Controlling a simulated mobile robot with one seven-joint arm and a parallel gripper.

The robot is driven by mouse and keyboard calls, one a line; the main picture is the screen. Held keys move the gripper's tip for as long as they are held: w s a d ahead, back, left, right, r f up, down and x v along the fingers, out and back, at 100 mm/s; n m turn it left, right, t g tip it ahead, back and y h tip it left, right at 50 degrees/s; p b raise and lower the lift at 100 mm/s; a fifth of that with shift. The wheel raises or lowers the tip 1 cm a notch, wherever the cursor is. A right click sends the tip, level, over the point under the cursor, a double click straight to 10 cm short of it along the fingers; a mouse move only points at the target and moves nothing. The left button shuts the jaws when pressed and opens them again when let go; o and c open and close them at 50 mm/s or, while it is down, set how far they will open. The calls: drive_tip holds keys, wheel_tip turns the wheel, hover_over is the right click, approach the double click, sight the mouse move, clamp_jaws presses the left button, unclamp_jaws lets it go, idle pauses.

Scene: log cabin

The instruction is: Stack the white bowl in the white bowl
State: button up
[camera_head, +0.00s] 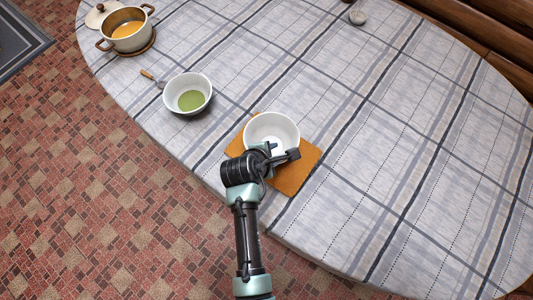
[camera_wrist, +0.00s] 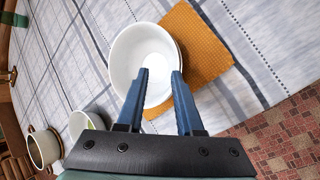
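An empty white bowl (camera_head: 264,124) is at the orange mat; it shows large in the wrist view (camera_wrist: 125,62). Another white bowl (camera_head: 187,82) with a green content in its bottom stands to the upper left on the tablecloth, partly showing in the wrist view (camera_wrist: 79,124). My gripper (camera_head: 277,150) is at the near side of the empty bowl. In the wrist view its two blue fingers (camera_wrist: 161,71) are apart, the left one over the bowl's inside and the right one by its right rim. Whether they touch the bowl, I cannot tell.
The orange mat (camera_head: 305,165) lies near the table's front edge. A spoon-like utensil (camera_head: 152,77) lies by the green-filled bowl. A pot (camera_head: 128,30) with orange content stands on a round trivet at upper left. The tablecloth (camera_head: 400,150) at right is clear.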

drive_tip(key=v, duration=0.7)
drive_tip(key=w+r+m+t+y, duration=0.1)
drive_tip(key=w+r+m+t, duration=0.25)
drive_tip(key=r, duration=0.75)
drive_tip(key=w+r+m+t, duration=0.3)
drive_tip(key=w+r, duration=0.2)
drive_tip(key=r, duration=0.6)
drive_tip(key=w+r+m+t+y, duration=0.1)
drive_tip(key=w+r+m+t, duration=0.3)
drive_tip(key=r, duration=0.7)
drive_tip(key=s+r+m+t, duration=0.3)
drive_tip(key=s+r, duration=0.1)
drive_tip(key=r, duration=0.7)
drive_tip(key=s+d+r+m+t, duration=0.1)
drive_tip(key=s+r+m+t, duration=0.2)
drive_tip(key=r, duration=0.8)
drive_tip(key=s+r+m+t+y, duration=0.1)
drive_tip(key=s+r+m+t, duration=0.2)
drive_tip(key=s+r, duration=0.4)
wheel_tip(320, 180, up, 5)
drive_tip(key=shift+s+d+t, duration=0.15)
drive_tip(key=shift+s+t, duration=0.05)
drive_tip(key=shift+t, duration=0.65)
drive_tip(key=shift+f+b, duration=0.6)
drive_tip(key=shift+f, duration=0.1)
